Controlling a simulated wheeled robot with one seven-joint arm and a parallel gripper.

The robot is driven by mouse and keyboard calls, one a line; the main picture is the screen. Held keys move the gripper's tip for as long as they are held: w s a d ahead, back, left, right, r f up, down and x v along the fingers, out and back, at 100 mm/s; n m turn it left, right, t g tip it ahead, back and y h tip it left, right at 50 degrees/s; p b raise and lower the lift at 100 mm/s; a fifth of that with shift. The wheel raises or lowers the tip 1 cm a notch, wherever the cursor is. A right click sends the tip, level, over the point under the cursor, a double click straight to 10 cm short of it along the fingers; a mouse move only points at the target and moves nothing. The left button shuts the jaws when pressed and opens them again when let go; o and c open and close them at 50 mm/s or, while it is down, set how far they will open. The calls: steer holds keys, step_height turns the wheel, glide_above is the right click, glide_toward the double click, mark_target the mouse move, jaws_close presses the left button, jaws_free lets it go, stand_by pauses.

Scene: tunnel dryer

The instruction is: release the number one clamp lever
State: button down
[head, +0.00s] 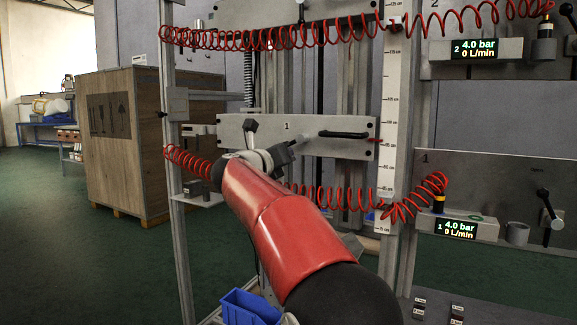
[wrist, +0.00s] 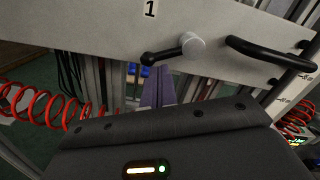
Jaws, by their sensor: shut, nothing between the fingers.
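A grey plate (head: 240,129) marked 1 crosses the frame; it fills the top of the wrist view (wrist: 95,32). On it, right of and below the number, is a short lever (wrist: 168,54) with a round grey hub and black knob. The lever points left and slightly down in the wrist view. In the head view it is small, just beyond my wrist. A black bar handle (wrist: 262,50) sits right of it. My gripper (wrist: 158,76) is shut and empty, its fingertips just below the lever, with no clear contact visible.
A lower right panel (head: 500,175) also marked 1 carries another black-knobbed lever (head: 548,208) and a display (head: 456,229) reading 4.0 bar, 0 L/min. Red coiled hoses (head: 350,198) hang around the frame. An upright scale (head: 394,110) stands right of the plate. A wooden crate (head: 120,140) is at left.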

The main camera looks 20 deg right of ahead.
steer(key=m, duration=0.1)
steer(key=r+m, duration=0.1)
steer(key=w+m, duration=0.1)
steer(key=m, duration=0.1)
steer(key=shift+a+r+b, duration=0.3)
steer(key=shift+a+r, duration=0.05)
steer(key=shift+a, duration=0.05)
stand_by(0.5)
